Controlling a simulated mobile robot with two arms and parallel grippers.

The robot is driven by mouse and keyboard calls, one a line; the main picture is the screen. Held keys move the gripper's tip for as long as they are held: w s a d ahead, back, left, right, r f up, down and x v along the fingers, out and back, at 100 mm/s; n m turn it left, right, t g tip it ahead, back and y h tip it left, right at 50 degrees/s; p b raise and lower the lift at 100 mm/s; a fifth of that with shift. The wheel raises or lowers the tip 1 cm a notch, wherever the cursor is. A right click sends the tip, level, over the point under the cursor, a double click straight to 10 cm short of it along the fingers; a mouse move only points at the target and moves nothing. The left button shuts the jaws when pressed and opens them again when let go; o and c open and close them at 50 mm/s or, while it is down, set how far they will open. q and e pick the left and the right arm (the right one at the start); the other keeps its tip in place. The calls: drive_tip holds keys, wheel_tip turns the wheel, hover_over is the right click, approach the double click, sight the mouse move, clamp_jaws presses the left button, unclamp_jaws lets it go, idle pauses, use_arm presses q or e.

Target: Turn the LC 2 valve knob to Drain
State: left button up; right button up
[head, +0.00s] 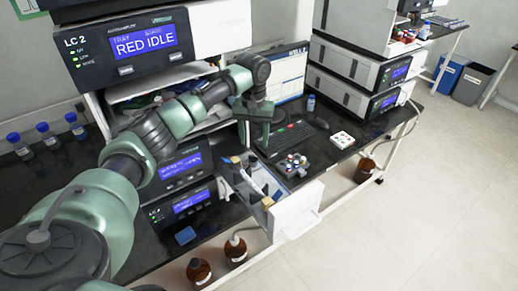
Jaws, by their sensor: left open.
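The top LC 2 module (130,48) is at the upper left, with a blue display reading RED IDLE. A lower LC 2 module (190,203) has another lit display, too small to read. I cannot make out a valve knob or a Drain mark; my arm covers part of the stack. My left gripper (254,128) hangs open in front of the stack, above a pulled-out drawer (297,212), apart from its front panel. I see nothing held in it. My right gripper is not in view.
The drawer juts out over the floor. A keyboard (291,136), a monitor (287,72) and a dark vial rack (291,165) are right of my gripper. Brown bottles (199,271) stand below. A second instrument stack (354,78) is further right.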

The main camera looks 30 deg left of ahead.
sight(253, 158)
use_arm(q)
drive_tip(key=f, duration=0.1)
drive_tip(key=f+p, duration=0.1)
drive_tip(key=f, duration=0.3)
drive_tip(key=shift+s+a, duration=0.1)
drive_tip(key=shift+s, duration=0.2)
drive_tip(key=shift+w+f, duration=0.15)
drive_tip(key=shift+f, duration=0.35)
drive_tip(key=shift+c, duration=1)
drive_tip(key=shift+r+p, duration=0.1)
drive_tip(key=shift+p, duration=0.2)
clamp_jaws()
